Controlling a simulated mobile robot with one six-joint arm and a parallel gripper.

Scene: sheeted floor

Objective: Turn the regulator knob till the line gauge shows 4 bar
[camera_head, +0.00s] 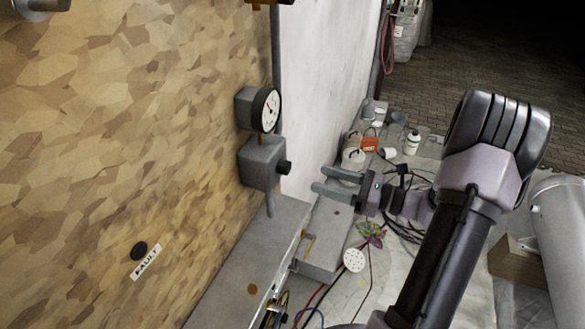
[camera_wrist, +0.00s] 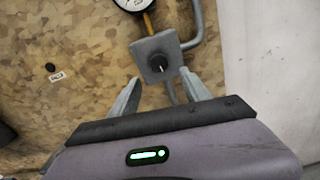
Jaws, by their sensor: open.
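The regulator is a grey box (camera_head: 258,163) on the chipboard wall, with a dark round knob (camera_head: 284,167) facing my gripper. In the wrist view the knob (camera_wrist: 159,64) has a pale pointer line. The line gauge (camera_head: 267,110) is a white dial with a black rim above the regulator; its reading is too small to tell. In the wrist view the gauge (camera_wrist: 133,3) is cut off at the top edge. My gripper (camera_head: 318,179) is open and empty, to the right of the knob and apart from it. In the wrist view the knob lies beyond and between the fingertips.
A grey pipe (camera_wrist: 198,28) bends around beside the regulator. A grey ledge (camera_head: 245,262) runs below it. A FAULT label (camera_head: 145,262) is on the wall at left. Buckets, bottles and cables (camera_head: 385,145) clutter the sheeted floor behind my gripper.

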